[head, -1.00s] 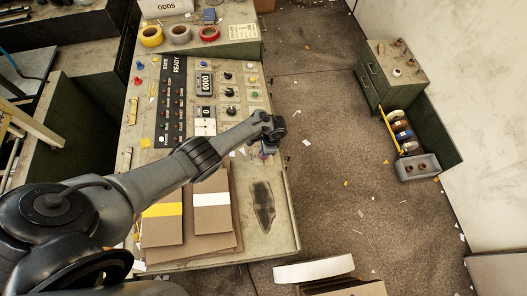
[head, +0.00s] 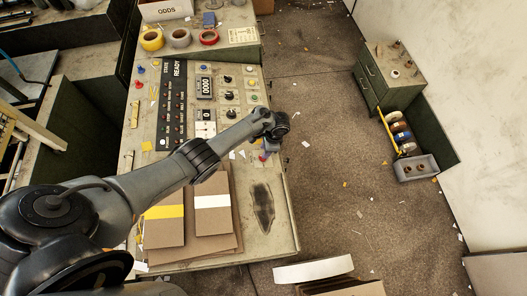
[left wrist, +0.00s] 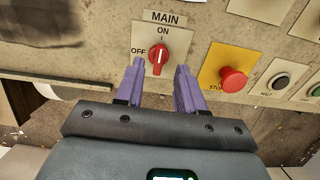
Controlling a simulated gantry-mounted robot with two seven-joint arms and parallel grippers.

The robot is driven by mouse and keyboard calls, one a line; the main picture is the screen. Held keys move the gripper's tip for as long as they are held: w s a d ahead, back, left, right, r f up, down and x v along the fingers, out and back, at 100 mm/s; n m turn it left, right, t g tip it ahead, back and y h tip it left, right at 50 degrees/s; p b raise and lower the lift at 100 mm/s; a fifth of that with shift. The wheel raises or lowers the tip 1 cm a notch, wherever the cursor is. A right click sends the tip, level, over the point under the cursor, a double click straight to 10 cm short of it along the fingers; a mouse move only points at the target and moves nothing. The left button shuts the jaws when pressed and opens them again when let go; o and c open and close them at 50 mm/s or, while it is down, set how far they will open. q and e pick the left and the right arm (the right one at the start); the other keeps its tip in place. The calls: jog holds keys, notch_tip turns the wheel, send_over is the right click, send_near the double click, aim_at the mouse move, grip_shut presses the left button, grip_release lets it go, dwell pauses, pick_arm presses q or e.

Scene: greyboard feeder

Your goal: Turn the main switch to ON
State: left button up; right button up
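The main switch (left wrist: 158,57) is a red rotary knob on a cream plate (left wrist: 180,38) marked MAIN, with ON above it and OFF to its left. The pale line on the knob stands about upright, toward the ON mark. My left gripper (left wrist: 160,67) is open, its two purple fingers apart on either side of the knob's lower part. I see no clear contact with the knob. In the head view my left gripper (head: 266,152) is at the right edge of the console, and the switch cannot be made out there. My right gripper is not in view.
A red STOP button (left wrist: 232,79) on a yellow plate sits right of the switch, with smaller buttons beyond. Brown boards (head: 213,225) lie on the console top near the arm. Tape rolls (head: 180,37) stand at the back. The floor right of the console is mostly open.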

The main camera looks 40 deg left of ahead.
pick_arm(q)
jog(key=p+v, duration=0.1)
jog(key=v, duration=0.5)
jog(key=shift+r+p, duration=0.25)
jog(key=shift+p, duration=0.15)
jog(key=shift+d, duration=0.1)
jog(key=s+d+r+n+t+p, duration=0.2)
jog(key=s+d+r+t+p, duration=0.25)
jog(key=s, duration=0.55)
jog(key=s+d+r+n+h+p, duration=0.1)
jog(key=s+d+r+n, duration=0.1)
jog(key=s+r, duration=0.5)
jog(key=s+d+r+n+t+h+p, duration=0.1)
jog(key=s+d+r+p, duration=0.1)
jog(key=s+r, duration=0.6)
notch_tip(320, 180, up, 4)
jog(key=shift+d+r+n, duration=0.25)
jog(key=shift+d+n, duration=0.15)
jog(key=shift+d, duration=0.25)
jog(key=shift+s, duration=0.1)
jog(key=shift+c, duration=0.3)
